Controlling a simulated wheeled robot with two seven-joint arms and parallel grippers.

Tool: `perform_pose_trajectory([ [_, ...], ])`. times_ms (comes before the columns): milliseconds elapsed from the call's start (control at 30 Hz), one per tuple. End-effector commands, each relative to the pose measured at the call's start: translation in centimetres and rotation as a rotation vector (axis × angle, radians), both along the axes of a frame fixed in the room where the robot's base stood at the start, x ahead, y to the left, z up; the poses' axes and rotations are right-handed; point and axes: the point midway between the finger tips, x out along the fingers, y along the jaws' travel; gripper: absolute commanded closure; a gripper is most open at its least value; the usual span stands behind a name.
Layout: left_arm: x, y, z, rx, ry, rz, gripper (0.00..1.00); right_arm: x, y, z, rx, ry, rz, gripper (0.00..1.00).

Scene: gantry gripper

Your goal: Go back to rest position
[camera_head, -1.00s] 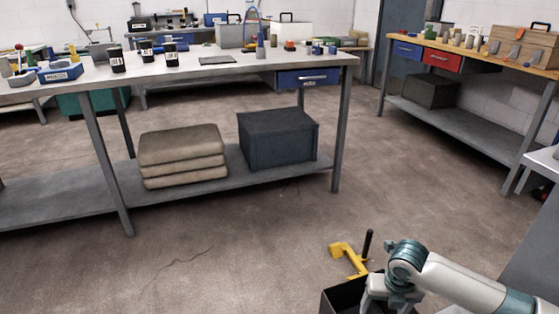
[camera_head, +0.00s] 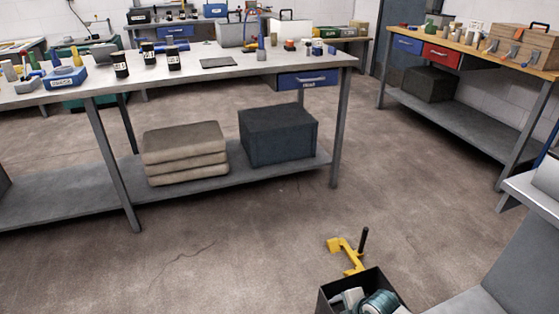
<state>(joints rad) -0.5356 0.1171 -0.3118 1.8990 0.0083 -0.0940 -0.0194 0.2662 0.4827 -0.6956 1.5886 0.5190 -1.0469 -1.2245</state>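Neither of my grippers shows clearly in the head view. A dark open-topped box (camera_head: 327,302) stands at the bottom edge, right of centre. White and teal rounded parts (camera_head: 376,302) show at its opening; I cannot tell whether they lie in it or belong to my arm. A yellow bracket-like piece (camera_head: 349,256) with a dark upright rod (camera_head: 364,240) stands just behind the box.
A grey workbench (camera_head: 215,85) with tools and dark jars spans the left and middle; its lower shelf holds folded cloths (camera_head: 185,155) and a dark crate (camera_head: 278,137). A wooden-topped bench (camera_head: 470,55) stands at right. The floor (camera_head: 240,255) between is clear.

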Motion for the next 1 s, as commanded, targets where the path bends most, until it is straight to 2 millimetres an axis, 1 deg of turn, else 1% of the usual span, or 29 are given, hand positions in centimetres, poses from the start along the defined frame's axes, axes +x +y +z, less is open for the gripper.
perform_pose_trajectory([
  [33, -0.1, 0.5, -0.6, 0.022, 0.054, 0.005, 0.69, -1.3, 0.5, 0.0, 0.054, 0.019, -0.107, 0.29],
  [100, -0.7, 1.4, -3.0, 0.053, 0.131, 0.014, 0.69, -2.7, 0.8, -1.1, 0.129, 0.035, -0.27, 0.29],
  [167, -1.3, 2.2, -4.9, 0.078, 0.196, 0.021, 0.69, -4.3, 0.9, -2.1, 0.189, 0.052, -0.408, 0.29],
  [200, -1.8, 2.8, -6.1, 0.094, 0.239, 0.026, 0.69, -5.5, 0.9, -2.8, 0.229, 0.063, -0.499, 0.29],
  [267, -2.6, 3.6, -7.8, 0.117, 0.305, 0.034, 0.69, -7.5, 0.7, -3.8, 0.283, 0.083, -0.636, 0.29],
  [300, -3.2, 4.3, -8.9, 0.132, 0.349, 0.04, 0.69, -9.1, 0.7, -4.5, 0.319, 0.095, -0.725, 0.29],
  [367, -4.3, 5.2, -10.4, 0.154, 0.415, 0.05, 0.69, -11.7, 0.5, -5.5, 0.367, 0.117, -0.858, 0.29],
  [400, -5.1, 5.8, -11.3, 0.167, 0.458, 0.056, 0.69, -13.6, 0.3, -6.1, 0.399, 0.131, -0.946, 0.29],
  [467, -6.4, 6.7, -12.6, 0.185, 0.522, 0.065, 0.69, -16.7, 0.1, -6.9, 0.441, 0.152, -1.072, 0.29],
  [500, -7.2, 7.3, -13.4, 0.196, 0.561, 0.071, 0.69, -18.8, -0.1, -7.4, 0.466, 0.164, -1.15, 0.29],
  [600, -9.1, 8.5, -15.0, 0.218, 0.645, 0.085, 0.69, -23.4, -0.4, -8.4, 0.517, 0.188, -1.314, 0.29],
  [700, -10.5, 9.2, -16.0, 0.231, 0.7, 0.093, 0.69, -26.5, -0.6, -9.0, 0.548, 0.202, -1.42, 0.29],
  [800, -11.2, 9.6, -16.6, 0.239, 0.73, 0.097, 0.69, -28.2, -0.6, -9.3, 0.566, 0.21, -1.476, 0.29],
  [900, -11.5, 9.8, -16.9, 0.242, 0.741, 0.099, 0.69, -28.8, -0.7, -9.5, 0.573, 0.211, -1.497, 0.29],
  [1000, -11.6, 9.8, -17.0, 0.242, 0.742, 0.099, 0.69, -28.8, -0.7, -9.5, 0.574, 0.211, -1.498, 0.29],
])
